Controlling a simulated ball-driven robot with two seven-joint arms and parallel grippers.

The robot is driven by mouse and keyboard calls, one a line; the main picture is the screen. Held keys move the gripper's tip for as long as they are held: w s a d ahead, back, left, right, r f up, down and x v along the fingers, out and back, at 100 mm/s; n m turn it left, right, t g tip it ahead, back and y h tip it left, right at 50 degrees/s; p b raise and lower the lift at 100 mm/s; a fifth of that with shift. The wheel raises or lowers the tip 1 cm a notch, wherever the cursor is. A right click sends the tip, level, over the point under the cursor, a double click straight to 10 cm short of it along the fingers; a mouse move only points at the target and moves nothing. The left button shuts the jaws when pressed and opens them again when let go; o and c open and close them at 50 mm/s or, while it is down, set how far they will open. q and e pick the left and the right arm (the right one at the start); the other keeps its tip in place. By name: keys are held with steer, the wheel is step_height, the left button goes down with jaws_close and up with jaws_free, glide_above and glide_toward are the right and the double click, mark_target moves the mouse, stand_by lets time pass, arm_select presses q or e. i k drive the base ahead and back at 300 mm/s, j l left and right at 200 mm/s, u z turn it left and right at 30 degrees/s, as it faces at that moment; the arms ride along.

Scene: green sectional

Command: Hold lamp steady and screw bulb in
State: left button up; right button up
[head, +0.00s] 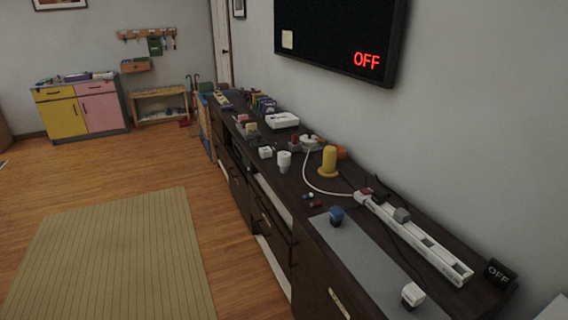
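No lamp or bulb can be picked out for certain. A yellow upright piece with a wide base (328,163) stands on the dark sideboard (330,268); I cannot tell whether it is a lamp. A small white rounded piece (284,161) stands to its left near the front edge; it may be a bulb, but it is too small to tell. Neither of my grippers shows in the head view.
A white power strip (425,242) lies along the right of the sideboard, near a grey mat (350,245). A wall screen (335,35) reads OFF. The floor by the striped rug (110,255) is clear.

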mark_target(328, 169)
steer(key=i+j+z, duration=0.1)
steer(key=i+j, duration=0.2)
steer(key=i+j+z, duration=0.1)
steer(key=i+j, duration=0.15)
steer(key=j, duration=0.2)
steer(key=i+j, duration=0.3)
steer(key=i+j+z, duration=0.15)
steer(key=j, duration=0.35)
steer(key=i+j+z, duration=0.1)
steer(key=i+j, duration=0.25)
